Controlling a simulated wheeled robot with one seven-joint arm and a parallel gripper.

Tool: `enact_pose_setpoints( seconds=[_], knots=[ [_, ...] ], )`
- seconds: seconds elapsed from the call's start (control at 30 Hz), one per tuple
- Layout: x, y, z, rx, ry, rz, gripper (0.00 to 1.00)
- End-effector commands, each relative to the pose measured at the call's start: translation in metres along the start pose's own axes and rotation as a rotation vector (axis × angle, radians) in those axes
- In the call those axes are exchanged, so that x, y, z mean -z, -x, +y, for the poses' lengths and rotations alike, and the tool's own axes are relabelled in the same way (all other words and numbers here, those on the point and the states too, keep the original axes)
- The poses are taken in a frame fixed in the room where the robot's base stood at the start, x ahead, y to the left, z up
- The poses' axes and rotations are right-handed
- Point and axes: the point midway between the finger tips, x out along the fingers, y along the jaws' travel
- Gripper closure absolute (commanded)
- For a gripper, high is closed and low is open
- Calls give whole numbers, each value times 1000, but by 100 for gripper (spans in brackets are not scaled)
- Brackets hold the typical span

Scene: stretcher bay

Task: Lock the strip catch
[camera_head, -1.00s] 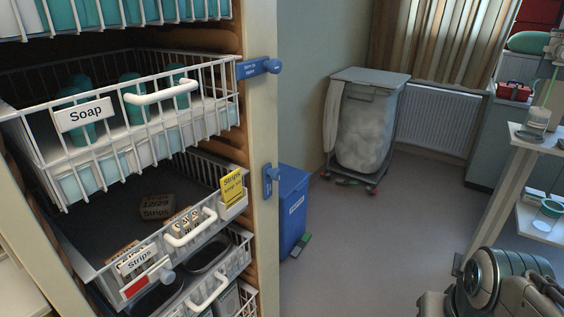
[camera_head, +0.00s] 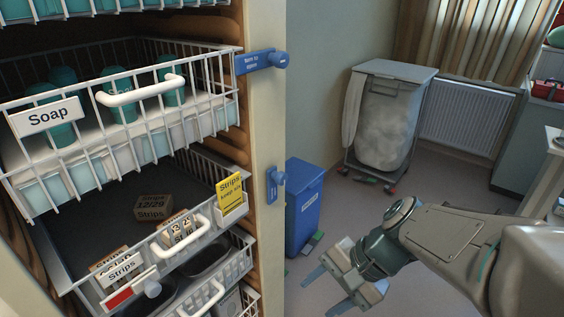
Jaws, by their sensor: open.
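The Strips basket (camera_head: 215,244) is pulled out of the cabinet at lower left, with a white handle and a "Strips" label. On its front, beside a red patch (camera_head: 119,298), is a small pale round knob (camera_head: 152,287), which looks like a catch. A blue catch with a knob (camera_head: 275,182) is on the cabinet's upright, right of the basket; its small lettering is unreadable. My gripper (camera_head: 330,290) is open and empty at lower middle, over the floor, right of the basket and apart from both catches. Its fingers point left and down.
The Soap basket (camera_head: 122,166) juts out above, with another blue catch (camera_head: 262,62) beside it. Boxes (camera_head: 154,207) and a yellow card (camera_head: 230,194) are in the Strips basket. A blue bin (camera_head: 303,205) and a laundry trolley (camera_head: 388,120) stand right.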

Motion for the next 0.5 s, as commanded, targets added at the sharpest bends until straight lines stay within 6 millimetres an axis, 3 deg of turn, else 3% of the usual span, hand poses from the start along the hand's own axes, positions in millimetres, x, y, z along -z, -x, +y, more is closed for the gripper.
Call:
enact_pose_setpoints(
  seconds=[0.1,0.23,0.4,0.5],
  knots=[
    [3,-5,-30,172,-262,-145,48],
    [19,2,-66,378,-538,-297,48],
    [60,25,-100,652,-850,-476,48],
    [86,41,-111,789,-982,-555,48]
  ],
)
